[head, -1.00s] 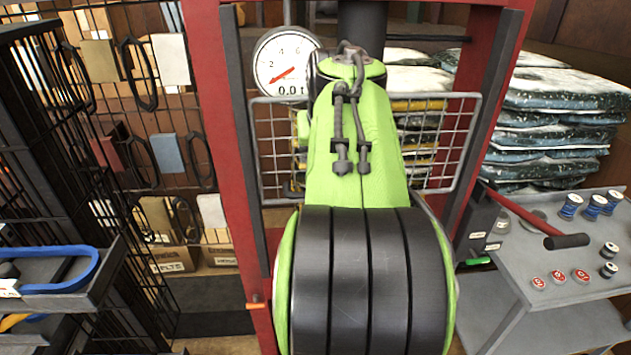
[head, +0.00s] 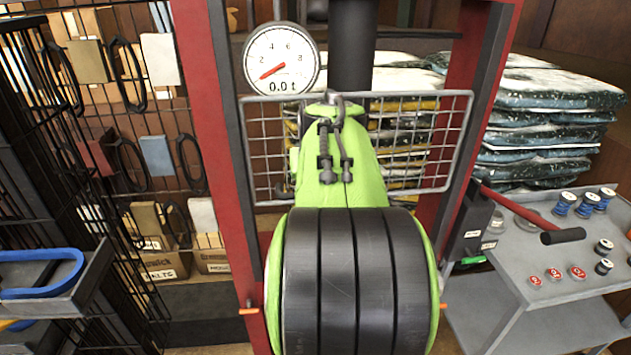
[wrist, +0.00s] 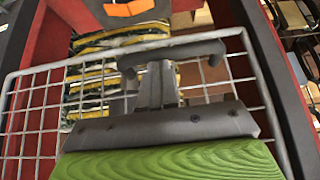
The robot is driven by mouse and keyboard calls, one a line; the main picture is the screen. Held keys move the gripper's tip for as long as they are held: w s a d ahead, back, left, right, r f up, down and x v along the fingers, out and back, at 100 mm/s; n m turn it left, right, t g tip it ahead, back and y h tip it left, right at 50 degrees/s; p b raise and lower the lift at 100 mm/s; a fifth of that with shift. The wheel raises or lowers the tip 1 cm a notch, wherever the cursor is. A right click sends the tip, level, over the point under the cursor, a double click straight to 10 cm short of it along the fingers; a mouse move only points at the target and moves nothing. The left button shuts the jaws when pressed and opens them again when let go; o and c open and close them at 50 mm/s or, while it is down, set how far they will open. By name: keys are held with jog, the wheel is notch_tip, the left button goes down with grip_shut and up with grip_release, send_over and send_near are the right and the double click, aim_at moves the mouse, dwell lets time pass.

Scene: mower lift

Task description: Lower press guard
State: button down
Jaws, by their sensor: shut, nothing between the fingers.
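The press guard (head: 460,137) is a grey wire-mesh panel in a tube frame, spanning the red press frame (head: 205,140) below the gauge. My green and black arm hides its middle in the head view. The guard also shows in the wrist view (wrist: 35,110), where a dark bar with bent ends (wrist: 195,50), apparently its handle, crosses near one edge. My gripper (wrist: 155,68) is shut and empty, its fingertips close to this bar. I cannot tell whether they touch it. The gripper is hidden behind my arm in the head view.
A round gauge (head: 281,60) reads 0.0 t above the guard. A grey cart (head: 560,240) with spools and a red lever (head: 510,206) stand at the right. Stacked bags (head: 545,130) lie behind. A black rack (head: 60,200) is at the left.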

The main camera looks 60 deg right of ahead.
notch_tip(320, 180, down, 25)
jog(key=b, duration=1.9)
jog(key=shift+s+a+f, duration=0.1)
jog(key=shift+f, duration=0.1)
jog(key=shift+r, duration=0.1)
jog(key=s+a+r+p, duration=0.1)
jog(key=r+p, duration=0.2)
jog(key=r, duration=0.3)
jog(key=s+a+r+p, duration=0.1)
jog(key=a+r+p, duration=0.1)
jog(key=r, duration=0.5)
jog(key=shift+s+a+p, duration=0.15)
jog(key=shift+s+p, duration=0.25)
jog(key=shift+p, duration=0.35)
